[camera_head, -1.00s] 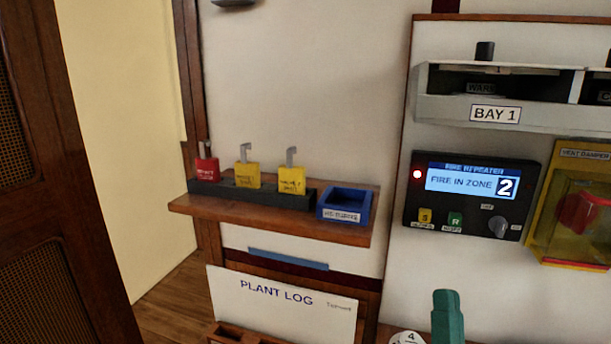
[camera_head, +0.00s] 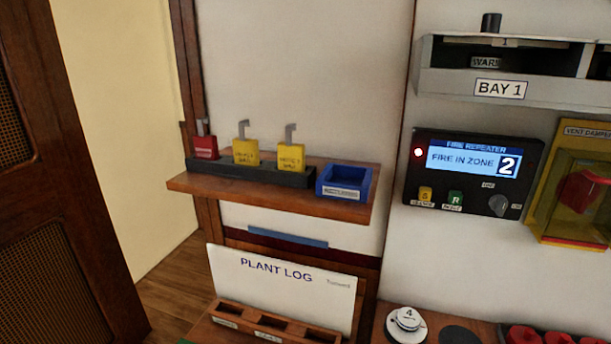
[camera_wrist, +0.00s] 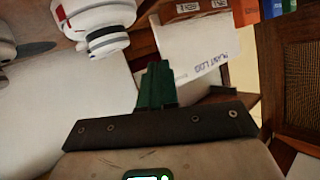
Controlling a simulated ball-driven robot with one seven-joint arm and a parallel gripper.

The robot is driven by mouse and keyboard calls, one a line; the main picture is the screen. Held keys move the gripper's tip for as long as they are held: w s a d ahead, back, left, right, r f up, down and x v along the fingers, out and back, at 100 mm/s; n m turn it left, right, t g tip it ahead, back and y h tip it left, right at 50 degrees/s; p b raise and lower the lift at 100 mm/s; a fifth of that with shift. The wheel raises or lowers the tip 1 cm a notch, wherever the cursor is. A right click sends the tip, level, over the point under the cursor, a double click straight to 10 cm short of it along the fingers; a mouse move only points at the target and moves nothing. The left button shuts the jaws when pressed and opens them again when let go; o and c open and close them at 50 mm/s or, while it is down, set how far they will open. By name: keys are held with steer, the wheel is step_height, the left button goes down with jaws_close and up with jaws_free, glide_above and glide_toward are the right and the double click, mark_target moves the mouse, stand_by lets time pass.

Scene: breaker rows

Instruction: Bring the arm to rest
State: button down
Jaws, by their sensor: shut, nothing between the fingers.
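My gripper (camera_wrist: 155,85) shows in the wrist view as dark green fingers closed together, with nothing between them. The fingers point toward the white PLANT LOG board (camera_wrist: 195,48), apart from it as far as I can tell. The arm is not clearly seen in the head view. The same PLANT LOG board (camera_head: 280,285) stands below the shelf there.
A wooden shelf (camera_head: 340,208) holds a red padlock (camera_head: 205,147), two yellow padlocks and a blue tray (camera_head: 343,182). The fire repeater (camera_head: 473,172) reads FIRE IN ZONE 2. A white disc marked 4 (camera_head: 405,325) lies below. A dark lattice door (camera_head: 60,200) stands left.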

steer(key=s+d+f+m+g+h, duration=0.1)
steer(key=s+d+f+g, duration=0.2)
steer(key=s, duration=0.4)
steer(key=s+d+f+m+g+h, duration=0.1)
steer(key=s+d+f+g, duration=0.3)
steer(key=s, duration=0.4)
steer(key=s+d+f+m+g+h, duration=0.1)
steer(key=s+d+f+g+h, duration=0.2)
steer(key=s, duration=0.4)
step_height(320, 180, down, 3)
steer(key=shift+s+d+r+g, duration=0.25)
steer(key=shift+s+g, duration=0.15)
steer(key=shift+g, duration=0.5)
